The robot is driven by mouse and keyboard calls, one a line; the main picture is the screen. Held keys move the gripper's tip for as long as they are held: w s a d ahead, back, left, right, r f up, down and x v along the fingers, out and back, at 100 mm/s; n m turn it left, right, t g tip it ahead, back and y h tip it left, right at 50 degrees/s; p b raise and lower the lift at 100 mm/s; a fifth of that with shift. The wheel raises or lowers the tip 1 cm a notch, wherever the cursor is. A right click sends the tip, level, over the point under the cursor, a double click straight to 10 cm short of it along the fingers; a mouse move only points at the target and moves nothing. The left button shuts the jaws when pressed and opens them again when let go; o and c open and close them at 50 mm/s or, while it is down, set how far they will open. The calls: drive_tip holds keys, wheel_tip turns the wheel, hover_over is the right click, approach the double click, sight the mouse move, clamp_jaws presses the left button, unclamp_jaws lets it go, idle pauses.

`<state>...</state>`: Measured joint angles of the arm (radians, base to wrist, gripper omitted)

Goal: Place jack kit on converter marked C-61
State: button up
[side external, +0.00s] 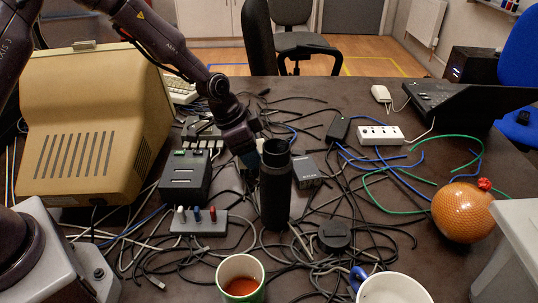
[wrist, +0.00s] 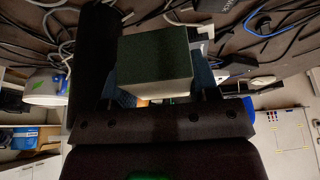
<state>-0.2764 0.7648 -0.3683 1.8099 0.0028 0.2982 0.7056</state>
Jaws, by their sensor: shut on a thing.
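My gripper (side external: 252,158) is above the cables in the middle of the table, just behind a tall black bottle that hides part of it. In the wrist view, a box with a dark green face and pale sides (wrist: 155,62) sits between the blue finger pads of my gripper (wrist: 160,90), which is shut on it; I take it as the jack kit. In the side view the held box is mostly hidden. A small dark grey box (side external: 307,172) right of the bottle may be a converter. No C-61 marking is readable.
The black bottle (side external: 275,190) stands close in front of my gripper. A black two-slot device (side external: 185,178) and a grey switch block (side external: 198,222) are to the left. Cups (side external: 240,268), an orange ball (side external: 463,212) and a white power strip (side external: 380,135) surround the tangled cables.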

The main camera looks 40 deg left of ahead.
drive_tip(key=s+r, duration=0.3)
drive_tip(key=s, duration=0.3)
wheel_tip(320, 180, up, 12)
drive_tip(key=g+y, duration=0.1)
drive_tip(key=n+t+h, duration=0.7)
drive_tip(key=n+h, duration=0.1)
drive_tip(key=n, duration=2.7)
hover_over(302, 167)
wheel_tip(302, 167, down, 11)
wheel_tip(302, 167, down, 10)
drive_tip(key=shift+f, duration=0.25)
